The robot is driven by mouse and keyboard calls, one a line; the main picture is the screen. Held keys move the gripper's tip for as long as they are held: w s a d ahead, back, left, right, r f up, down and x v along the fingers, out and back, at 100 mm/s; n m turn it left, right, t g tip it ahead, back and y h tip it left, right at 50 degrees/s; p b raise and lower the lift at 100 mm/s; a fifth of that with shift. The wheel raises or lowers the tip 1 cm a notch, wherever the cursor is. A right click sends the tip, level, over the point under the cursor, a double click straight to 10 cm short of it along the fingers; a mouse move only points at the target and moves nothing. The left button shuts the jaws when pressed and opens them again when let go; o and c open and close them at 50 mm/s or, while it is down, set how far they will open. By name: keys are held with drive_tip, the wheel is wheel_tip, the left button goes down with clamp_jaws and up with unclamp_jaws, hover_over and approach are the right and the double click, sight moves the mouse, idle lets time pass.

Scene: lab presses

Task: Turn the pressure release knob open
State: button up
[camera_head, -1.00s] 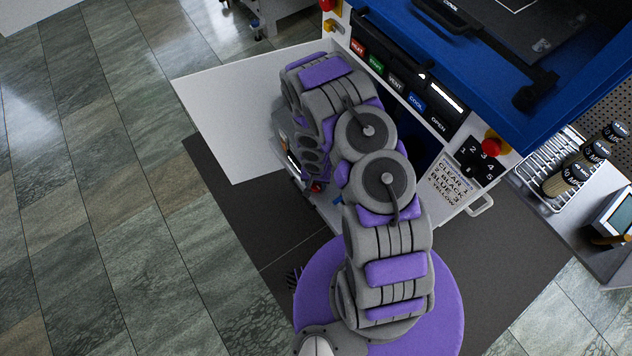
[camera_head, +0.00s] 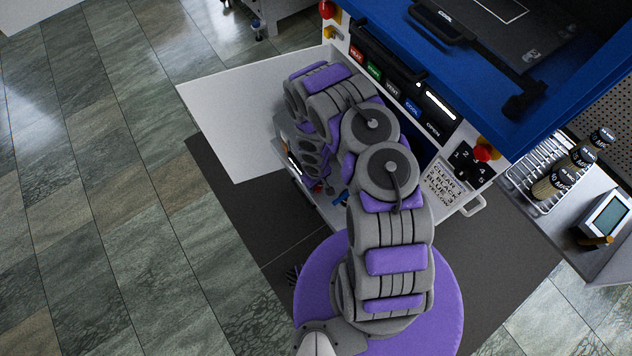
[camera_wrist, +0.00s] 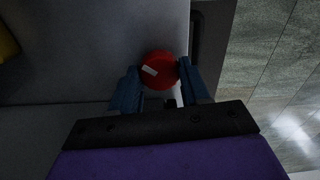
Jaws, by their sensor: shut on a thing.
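The red round knob (camera_wrist: 160,70) with a white mark shows in the wrist view, on a grey surface. The white mark lies tilted on its left part. My gripper (camera_wrist: 161,84) has its two blue fingers on either side of the knob, shut on it. In the head view my arm reaches into the lower part of the press, beneath its panel. A small red spot beside blue shows there low by my gripper (camera_head: 327,189); the knob itself is mostly hidden by the arm.
The blue press (camera_head: 480,60) stands above, with a row of labelled buttons (camera_head: 395,92). A white door (camera_head: 235,115) stands open at left. A red button (camera_head: 483,153) and number pad are at right. A side table holds a wire rack (camera_head: 540,175) with bottles.

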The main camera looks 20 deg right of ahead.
drive_tip(key=n, duration=0.4)
drive_tip(key=shift+p, duration=0.35)
drive_tip(key=shift+n, duration=1.8)
drive_tip(key=o, duration=1.1)
drive_tip(key=shift+c, duration=0.2)
wheel_tip(320, 180, up, 17)
drive_tip(key=p, duration=0.5)
drive_tip(key=shift+r, duration=0.2)
drive_tip(key=shift+w, duration=0.1)
